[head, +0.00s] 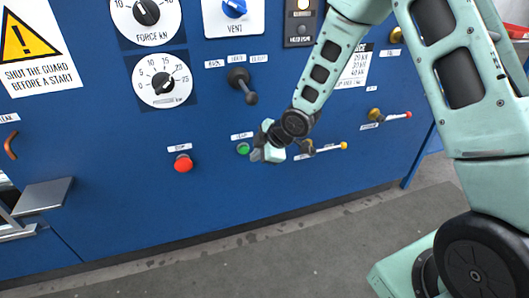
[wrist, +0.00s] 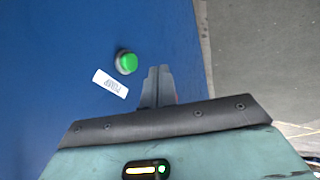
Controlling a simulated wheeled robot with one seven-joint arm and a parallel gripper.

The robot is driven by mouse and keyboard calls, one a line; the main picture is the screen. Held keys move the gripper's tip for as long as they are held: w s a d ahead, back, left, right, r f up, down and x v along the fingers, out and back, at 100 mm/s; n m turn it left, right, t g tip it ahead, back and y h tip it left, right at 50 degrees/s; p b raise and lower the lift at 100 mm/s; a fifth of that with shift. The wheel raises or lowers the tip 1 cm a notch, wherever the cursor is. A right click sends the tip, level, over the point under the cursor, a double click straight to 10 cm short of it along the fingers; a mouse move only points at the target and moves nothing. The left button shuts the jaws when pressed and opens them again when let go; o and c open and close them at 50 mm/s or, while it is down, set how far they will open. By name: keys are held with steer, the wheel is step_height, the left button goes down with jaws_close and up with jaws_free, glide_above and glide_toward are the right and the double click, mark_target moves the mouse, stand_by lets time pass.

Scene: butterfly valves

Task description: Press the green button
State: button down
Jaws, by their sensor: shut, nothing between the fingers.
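The green button (head: 243,148) is a small round button on the blue panel, under a small white label, right of the red button. It also shows in the wrist view (wrist: 126,62), domed in a dark ring, with a label reading PUMP (wrist: 110,83) beside it. My gripper (head: 256,155) is just right of the green button in the head view. In the wrist view its fingers (wrist: 158,72) are together and empty, to the right of the button. The fingertips appear apart from the button; their exact distance to the panel is hard to tell.
A red button (head: 183,163) sits left of the green one. A black lever (head: 243,85) is above it. Grey floor lies below the panel.

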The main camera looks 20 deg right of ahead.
mark_target(244, 150)
steer(key=w, duration=0.1)
steer(key=w+f, duration=0.1)
steer(key=w, duration=0.1)
steer(key=w+f, duration=0.1)
steer(key=w, duration=0.1)
steer(key=shift+w+a+b, duration=0.2)
steer(key=shift+a+b, duration=0.1)
steer(key=shift+b, duration=0.1)
